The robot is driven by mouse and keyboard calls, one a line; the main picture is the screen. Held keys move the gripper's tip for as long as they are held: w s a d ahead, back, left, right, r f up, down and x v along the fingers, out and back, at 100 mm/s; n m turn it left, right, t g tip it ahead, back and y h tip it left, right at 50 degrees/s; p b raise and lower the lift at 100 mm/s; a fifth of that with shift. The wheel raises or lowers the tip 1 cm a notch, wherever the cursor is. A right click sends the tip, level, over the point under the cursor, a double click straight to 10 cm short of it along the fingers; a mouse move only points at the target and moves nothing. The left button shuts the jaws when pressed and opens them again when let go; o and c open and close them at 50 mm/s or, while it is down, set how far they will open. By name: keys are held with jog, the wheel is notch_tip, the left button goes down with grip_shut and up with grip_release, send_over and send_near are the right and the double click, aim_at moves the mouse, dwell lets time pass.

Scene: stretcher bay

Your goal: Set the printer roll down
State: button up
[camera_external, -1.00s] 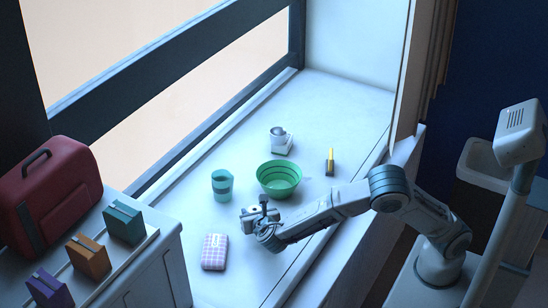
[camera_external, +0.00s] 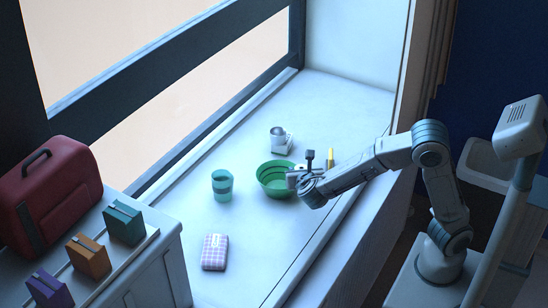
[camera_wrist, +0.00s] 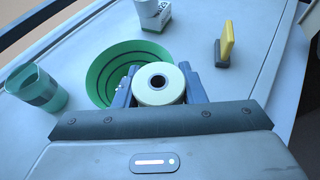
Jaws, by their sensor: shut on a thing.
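The printer roll (camera_wrist: 158,84) is a pale cream roll with a dark hollow core. In the wrist view it sits between the two fingers of my gripper (camera_wrist: 159,86), which is shut on it. In the external view my gripper (camera_external: 302,177) is at the right side of the green bowl, partly covering it. The wrist view shows the roll overlapping the bowl's near right rim. I cannot tell how high the roll is above the white sill (camera_external: 250,235).
The green bowl (camera_external: 272,184) has dark rings inside. A teal cup (camera_external: 222,186) stands left of it, a small white box-like item (camera_external: 281,141) behind, and a yellow upright item (camera_external: 331,157) to the right. A checked pouch (camera_external: 214,252) lies in front. The front right sill is clear.

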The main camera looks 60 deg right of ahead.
jog(key=s+d+m+g, duration=0.1)
jog(key=s+d, duration=0.1)
jog(key=s, duration=0.2)
jog(key=h+p, duration=0.1)
send_over(288, 221)
jog(key=shift+m+g, duration=0.3)
jog(key=shift+m, duration=0.1)
notch_tip(288, 221, down, 7)
jog(key=shift+w+r, duration=0.1)
jog(key=shift+r, duration=0.05)
jog(key=shift+f, duration=2)
jog(key=shift+f, duration=0.2)
jog(key=o, duration=1)
jog(key=shift+r, duration=0.1)
